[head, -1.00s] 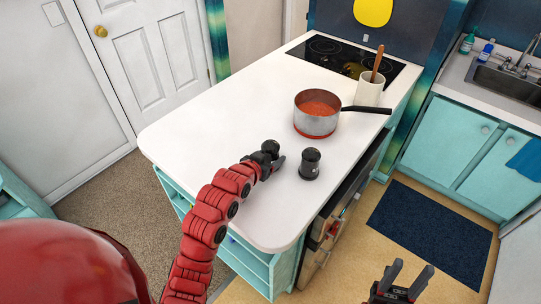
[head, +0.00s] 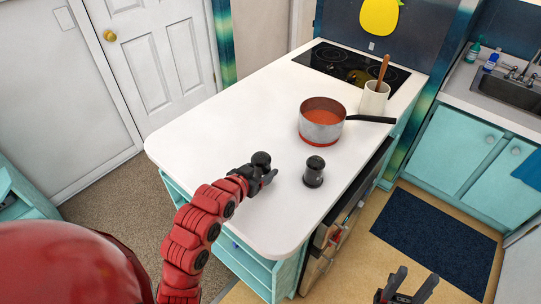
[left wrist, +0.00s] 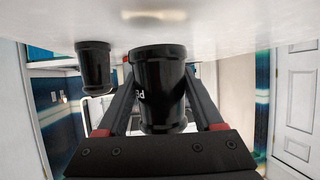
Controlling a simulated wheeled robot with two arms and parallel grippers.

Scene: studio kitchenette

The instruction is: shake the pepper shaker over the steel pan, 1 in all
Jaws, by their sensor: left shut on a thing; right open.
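In the left wrist view the pepper shaker (left wrist: 161,90) sits between the fingers, with part of a "PE" label showing. I cannot tell whether its base touches the counter. A second black shaker (head: 314,172) stands upright to the right of it, apart from the gripper. It also shows in the left wrist view (left wrist: 95,66). The steel pan (head: 322,128), with reddish contents and a black handle, stands farther back on the counter. My right gripper (head: 408,286) is open and empty, low at the right.
The white counter (head: 225,125) is clear to the left of the pan. A cream crock (head: 374,99) with a wooden utensil stands behind the pan, near the black cooktop (head: 350,62). A sink (head: 505,87) is at the far right.

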